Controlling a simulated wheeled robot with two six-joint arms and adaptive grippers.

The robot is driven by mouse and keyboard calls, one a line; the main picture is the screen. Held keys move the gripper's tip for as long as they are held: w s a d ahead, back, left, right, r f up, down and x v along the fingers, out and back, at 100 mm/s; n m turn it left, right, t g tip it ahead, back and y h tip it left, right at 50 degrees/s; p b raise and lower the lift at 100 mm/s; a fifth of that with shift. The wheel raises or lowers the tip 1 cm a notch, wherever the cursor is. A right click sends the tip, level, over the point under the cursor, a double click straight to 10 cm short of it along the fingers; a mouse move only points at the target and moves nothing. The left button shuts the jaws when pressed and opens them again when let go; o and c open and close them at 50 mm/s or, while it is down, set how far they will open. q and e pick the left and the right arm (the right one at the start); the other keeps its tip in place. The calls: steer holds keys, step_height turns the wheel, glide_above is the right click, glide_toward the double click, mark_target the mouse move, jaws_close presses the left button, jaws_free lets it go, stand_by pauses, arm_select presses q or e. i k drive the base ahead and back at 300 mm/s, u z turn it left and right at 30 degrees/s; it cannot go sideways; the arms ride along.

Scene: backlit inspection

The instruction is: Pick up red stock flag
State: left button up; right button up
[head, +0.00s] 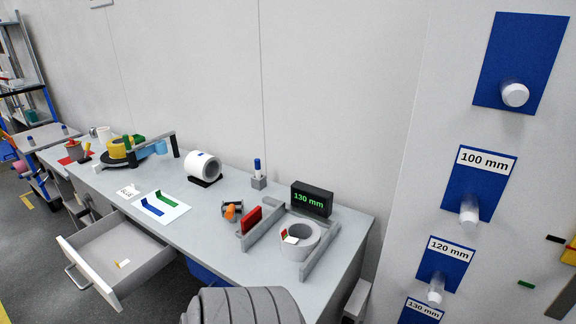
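No item is clearly readable as the red stock flag. An upright red plate (252,220) stands on the desk at the left end of a grey measuring frame (262,230). A much smaller red piece with a white part (285,236) sits at the white roll (300,241) inside that frame. A blue strip (152,207) and a green strip (167,198) with bent ends lie on a white sheet (162,212) left of it. Neither of my grippers is in view.
A display reading 130 mm (311,199) stands behind the frame. An orange-and-grey item (232,211) and a pen holder (259,182) are nearby. An open drawer (117,262) juts out at front left. A dark grey ribbed object (243,306) fills the bottom middle.

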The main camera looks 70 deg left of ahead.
mark_target(286, 239)
steer(key=u, duration=0.7)
steer(key=i, duration=0.8)
steer(key=u, duration=0.95)
